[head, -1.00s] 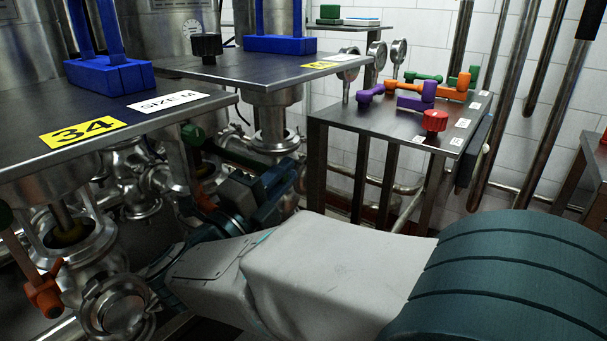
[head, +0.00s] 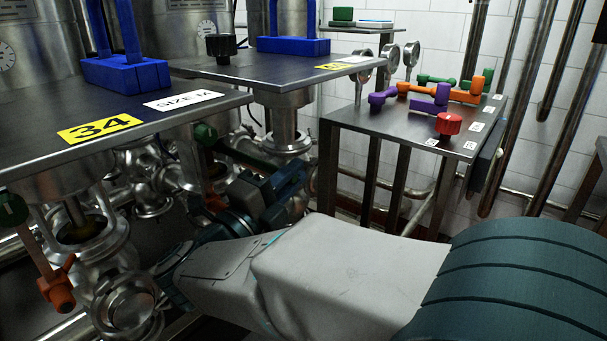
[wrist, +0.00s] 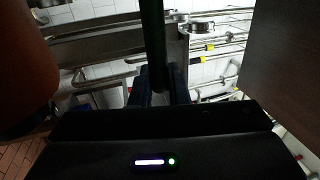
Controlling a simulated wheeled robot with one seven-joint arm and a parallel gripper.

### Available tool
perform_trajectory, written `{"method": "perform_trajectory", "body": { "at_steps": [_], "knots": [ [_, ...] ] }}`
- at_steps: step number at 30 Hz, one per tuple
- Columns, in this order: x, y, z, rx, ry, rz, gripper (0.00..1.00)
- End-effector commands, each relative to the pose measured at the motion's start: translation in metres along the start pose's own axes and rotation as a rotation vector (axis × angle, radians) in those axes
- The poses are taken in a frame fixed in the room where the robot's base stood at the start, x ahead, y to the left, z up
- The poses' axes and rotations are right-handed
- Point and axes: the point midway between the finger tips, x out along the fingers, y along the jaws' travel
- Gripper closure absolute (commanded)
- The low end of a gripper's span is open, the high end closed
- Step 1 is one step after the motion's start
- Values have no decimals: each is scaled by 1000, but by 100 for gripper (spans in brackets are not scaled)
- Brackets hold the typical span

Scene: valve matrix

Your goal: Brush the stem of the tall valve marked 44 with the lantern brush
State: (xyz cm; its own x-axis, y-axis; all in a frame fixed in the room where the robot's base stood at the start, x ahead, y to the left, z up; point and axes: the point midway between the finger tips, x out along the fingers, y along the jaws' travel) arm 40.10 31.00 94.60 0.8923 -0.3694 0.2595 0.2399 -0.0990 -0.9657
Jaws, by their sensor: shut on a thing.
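My gripper (head: 288,172) is low beside the left metal tables, partly hidden by my own arm. It is shut on a dark green rod, which I take to be the lantern brush's handle (head: 240,152). The rod slants up left to a round green end under the table edge. In the wrist view the green rod (wrist: 153,45) stands upright between the dark fingers (wrist: 160,92). No brush head can be made out. No 44 is readable. The near table has a yellow 34 plate (head: 100,127); another yellow plate (head: 340,66) is too small to read.
Steel valve bodies and pipes (head: 125,300) crowd below the near table (head: 40,130), close to my arm. An orange handle (head: 58,285) hangs at the left. A side table (head: 350,118) holds purple, orange, green and red valve parts. Pipes line the tiled wall.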

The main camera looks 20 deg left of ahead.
Motion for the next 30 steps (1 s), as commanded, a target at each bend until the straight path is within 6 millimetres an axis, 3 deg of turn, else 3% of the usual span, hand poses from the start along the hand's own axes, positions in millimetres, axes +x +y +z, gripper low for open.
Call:
{"method": "perform_trajectory", "body": {
  "at_steps": [30],
  "knots": [
    [-1,-6,-13,1,0,0,100]
  ]
}}
